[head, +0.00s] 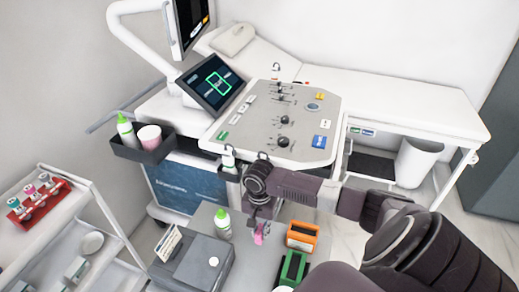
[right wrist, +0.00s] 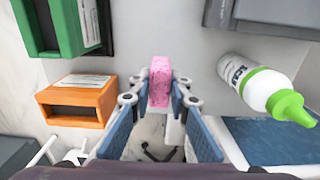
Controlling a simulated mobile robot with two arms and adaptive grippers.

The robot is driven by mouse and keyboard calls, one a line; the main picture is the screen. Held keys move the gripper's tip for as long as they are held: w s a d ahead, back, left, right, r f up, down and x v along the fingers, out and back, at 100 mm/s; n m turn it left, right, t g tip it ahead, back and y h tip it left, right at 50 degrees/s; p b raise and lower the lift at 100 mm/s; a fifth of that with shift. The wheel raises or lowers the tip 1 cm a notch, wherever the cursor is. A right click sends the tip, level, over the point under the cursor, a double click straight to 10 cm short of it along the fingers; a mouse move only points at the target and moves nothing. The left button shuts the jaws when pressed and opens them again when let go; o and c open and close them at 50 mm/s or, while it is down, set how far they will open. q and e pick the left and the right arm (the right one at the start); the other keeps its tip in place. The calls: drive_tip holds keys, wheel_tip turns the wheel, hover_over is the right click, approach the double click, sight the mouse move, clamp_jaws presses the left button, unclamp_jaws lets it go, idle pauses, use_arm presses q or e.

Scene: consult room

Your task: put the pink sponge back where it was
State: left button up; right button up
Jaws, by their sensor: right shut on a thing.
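The pink sponge (right wrist: 160,82) is between the fingertips of my right gripper (right wrist: 159,92) in the right wrist view, at the upper middle. The blue-padded fingers are shut on its near part, and its far end sticks out beyond the tips. In the head view the sponge (head: 259,235) shows as a small pink patch under my right gripper (head: 258,226), over the grey table (head: 208,220). I cannot tell whether the sponge touches the table. My left gripper is not in view.
A grey case (head: 203,262) sits at the front left. The ultrasound console (head: 282,120) rises behind.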

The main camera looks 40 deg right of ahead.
sight(260, 240)
drive_tip(key=shift+f, duration=2.65)
drive_tip(key=shift+f, duration=0.15)
drive_tip(key=o, duration=0.9)
wheel_tip(260, 240, up, 12)
drive_tip(key=shift+r, duration=0.2)
drive_tip(key=shift+p, duration=0.35)
